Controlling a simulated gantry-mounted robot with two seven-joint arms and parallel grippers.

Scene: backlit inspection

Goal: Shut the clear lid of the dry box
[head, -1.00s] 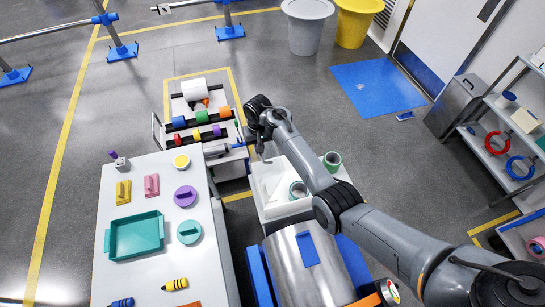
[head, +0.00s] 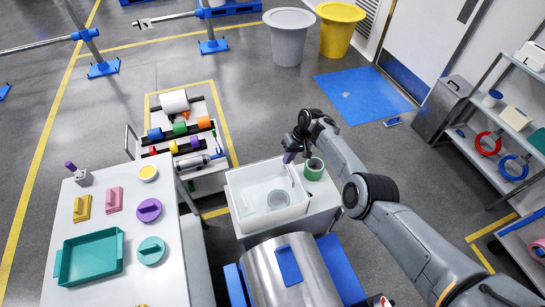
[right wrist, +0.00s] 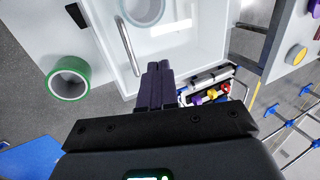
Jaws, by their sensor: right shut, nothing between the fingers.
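The dry box (head: 238,212) is a white open-looking bin on a small stand in the middle of the head view; a pale ring (head: 278,200) shows inside it. It also fills the top of the right wrist view (right wrist: 195,50). A slim metallic bar, perhaps the lid's handle (right wrist: 128,45), runs near its side. The clear lid's outline is hard to make out, so I cannot tell its angle. My right gripper (head: 290,157) is shut and empty near the box's far right corner; its dark purple fingers (right wrist: 158,70) point toward the box. My left gripper is not in view.
A green tape roll (head: 314,169) stands right of the box. A white table (head: 110,285) with a teal tray (head: 88,258) and lidded pots is to the left. A cart (head: 205,180) with coloured blocks stands behind. A steel drum (head: 300,270) is in front.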

